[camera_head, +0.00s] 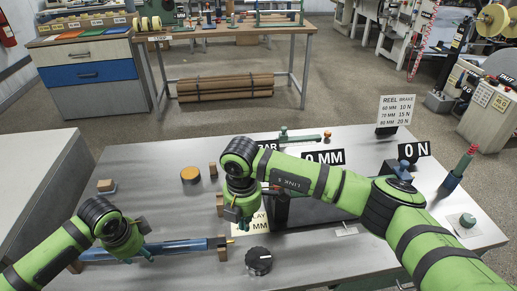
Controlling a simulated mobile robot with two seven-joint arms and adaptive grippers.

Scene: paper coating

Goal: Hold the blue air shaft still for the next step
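The blue air shaft (180,247) lies level across the near left of the grey table, between wooden blocks at its two ends. Its right end has a yellow tip (230,242). My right gripper (238,222) hangs past the right end of the shaft, in front of a cream sign (258,226). Its fingers are small and partly hidden, and nothing is clearly held in it.
A black knob (258,261) stands at the near edge. An orange-topped round piece (190,175) and small wooden blocks (106,185) stand behind the shaft. A "0 N" sign (413,150) and a blue post with a red top (459,169) stand at right. The table's left part is mostly clear.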

